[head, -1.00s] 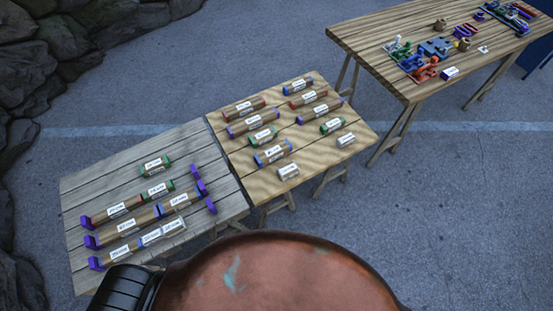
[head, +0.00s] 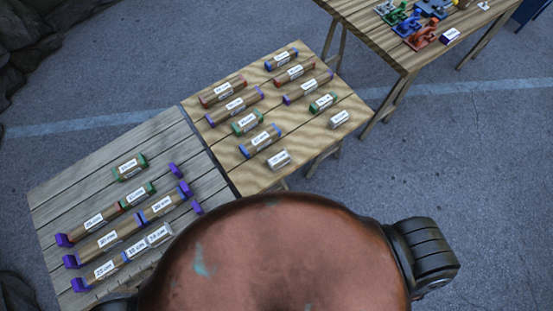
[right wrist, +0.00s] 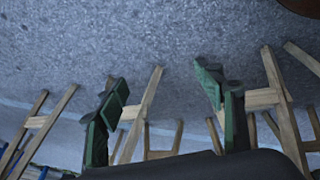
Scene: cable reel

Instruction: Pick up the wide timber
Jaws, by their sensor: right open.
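Several labelled timber pieces with coloured ends lie on the light wooden table in the head view. They include a red-ended one (head: 222,91), long purple-ended ones (head: 235,106) (head: 308,87), a blue-ended one (head: 261,140) and a green-ended one (head: 323,103). Small pale blocks (head: 279,160) lie near its front edge. The labels are too small to read surely, so I cannot tell which piece is the wide timber. My right gripper (right wrist: 165,95) shows in the right wrist view, open and empty, facing floor and trestle legs. My left gripper is not in view.
The grey plank table (head: 70,190) adjoins at left. It holds a loose green-ended piece (head: 130,168) and rows of pieces between purple end stops (head: 63,240). Another table (head: 405,60) at upper right carries coloured parts. Open floor lies to the right.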

